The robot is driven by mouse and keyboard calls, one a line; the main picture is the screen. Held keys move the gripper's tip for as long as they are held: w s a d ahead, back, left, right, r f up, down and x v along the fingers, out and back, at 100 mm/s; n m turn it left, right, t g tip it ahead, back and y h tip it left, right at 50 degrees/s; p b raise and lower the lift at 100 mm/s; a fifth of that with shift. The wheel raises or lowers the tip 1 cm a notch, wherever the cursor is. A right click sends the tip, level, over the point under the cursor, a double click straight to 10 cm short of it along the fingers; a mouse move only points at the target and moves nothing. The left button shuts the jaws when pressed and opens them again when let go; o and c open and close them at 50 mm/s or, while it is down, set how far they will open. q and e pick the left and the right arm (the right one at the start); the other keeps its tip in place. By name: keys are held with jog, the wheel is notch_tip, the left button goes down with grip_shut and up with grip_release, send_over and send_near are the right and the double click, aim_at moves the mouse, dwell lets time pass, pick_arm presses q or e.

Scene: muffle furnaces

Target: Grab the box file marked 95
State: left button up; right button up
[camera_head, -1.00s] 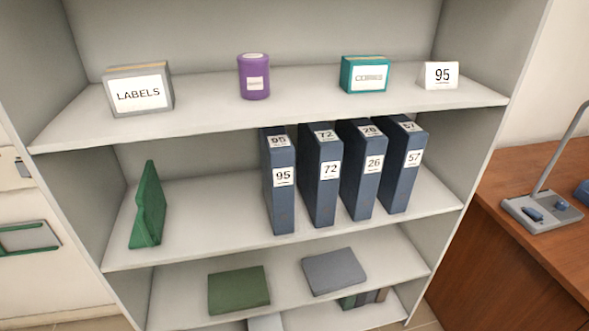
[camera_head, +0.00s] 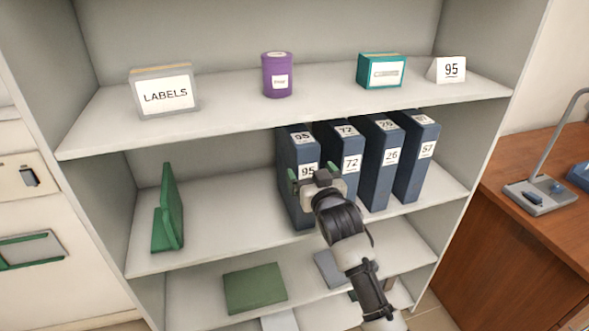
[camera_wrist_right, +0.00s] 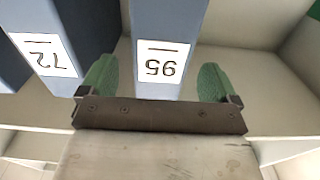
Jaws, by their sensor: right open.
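The box file marked 95 (camera_head: 293,150) is dark blue and stands upright at the left end of a row of box files on the middle shelf. My right gripper (camera_head: 317,178) is in front of its lower spine and partly hides it. In the right wrist view the open green fingers (camera_wrist_right: 158,82) are on either side of the 95 file's spine (camera_wrist_right: 164,25), with its label upside down between them. I cannot tell whether the fingers reach past the spine's face. My left gripper is not in view.
Box files marked 72 (camera_head: 345,185), 26 (camera_head: 378,180) and 57 (camera_head: 412,175) stand to the right. A green bookend (camera_head: 170,210) stands to the left, with clear shelf between. A 95 card (camera_head: 450,70) stands on the shelf above.

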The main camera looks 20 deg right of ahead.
jog(key=shift+w+a+f+p, duration=0.1)
jog(key=shift+w+p, duration=0.15)
jog(key=shift+w, duration=1.15)
jog(key=shift+w+a+f+p, duration=0.1)
jog(key=shift+w+p, duration=0.15)
jog(key=shift+w, duration=1.1)
jog(key=shift+d, duration=0.1)
jog(key=c, duration=1.4)
jog(key=shift+c, duration=0.9)
jog(key=shift+r, duration=0.1)
